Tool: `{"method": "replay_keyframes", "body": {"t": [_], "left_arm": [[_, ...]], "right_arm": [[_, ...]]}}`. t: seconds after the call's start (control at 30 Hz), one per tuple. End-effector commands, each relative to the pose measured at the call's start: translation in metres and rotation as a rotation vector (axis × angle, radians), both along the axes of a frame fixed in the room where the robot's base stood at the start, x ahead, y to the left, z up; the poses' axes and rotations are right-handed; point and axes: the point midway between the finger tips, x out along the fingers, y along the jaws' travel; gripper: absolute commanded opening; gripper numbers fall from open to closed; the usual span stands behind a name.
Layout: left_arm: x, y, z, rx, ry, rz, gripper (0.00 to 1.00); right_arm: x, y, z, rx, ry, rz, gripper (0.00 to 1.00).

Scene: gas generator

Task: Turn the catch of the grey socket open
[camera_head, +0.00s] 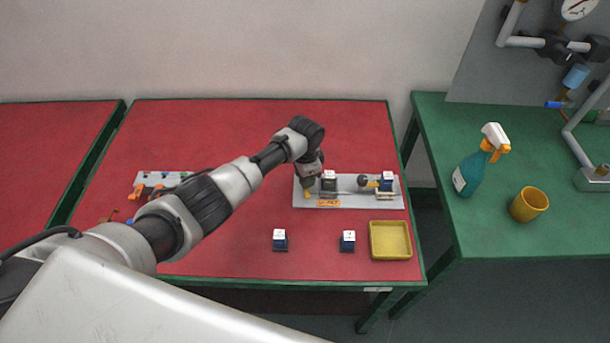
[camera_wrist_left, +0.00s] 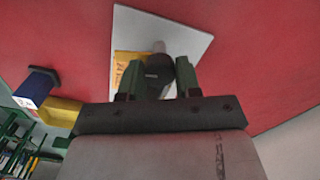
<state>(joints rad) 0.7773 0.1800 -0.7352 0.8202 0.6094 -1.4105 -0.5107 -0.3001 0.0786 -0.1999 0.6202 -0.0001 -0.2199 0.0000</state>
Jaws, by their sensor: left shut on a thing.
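A pale grey board (camera_head: 350,203) lies on the red table and carries the sockets. A dark grey socket (camera_head: 328,183) with a white top stands on its left half. My left gripper (camera_head: 307,188) reaches down at the board's left end, beside the dark grey socket. In the left wrist view the fingers (camera_wrist_left: 158,82) sit on either side of a dark grey round piece (camera_wrist_left: 157,70), shut on it. The wrist hides much of this piece, so its turn position cannot be told. My right gripper is not in view.
Two small dark blocks with white tops (camera_head: 280,240) (camera_head: 348,241) and a yellow tray (camera_head: 390,240) lie in front of the board. A tool holder (camera_head: 160,182) is at the left. A spray bottle (camera_head: 473,165) and an orange cup (camera_head: 529,204) stand on the green table.

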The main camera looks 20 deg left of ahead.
Motion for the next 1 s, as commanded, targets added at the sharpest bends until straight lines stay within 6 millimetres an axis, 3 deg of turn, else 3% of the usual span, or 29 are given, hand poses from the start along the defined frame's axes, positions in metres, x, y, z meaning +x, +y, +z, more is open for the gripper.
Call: {"method": "replay_keyframes", "body": {"t": [0.4, 0.97, 1.0], "left_arm": [[0.0001, -0.0001, 0.0002, -0.001, -0.001, -0.196, 0.1], [0.0003, 0.0, 0.0006, 0.0, -0.001, -0.226, 0.1], [0.0003, 0.0, 0.0006, 0.0, -0.001, -0.226, 0.36]], "right_arm": [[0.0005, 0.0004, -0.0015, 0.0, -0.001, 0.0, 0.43], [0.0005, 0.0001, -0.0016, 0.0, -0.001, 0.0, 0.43], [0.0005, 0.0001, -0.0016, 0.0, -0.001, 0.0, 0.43]]}}
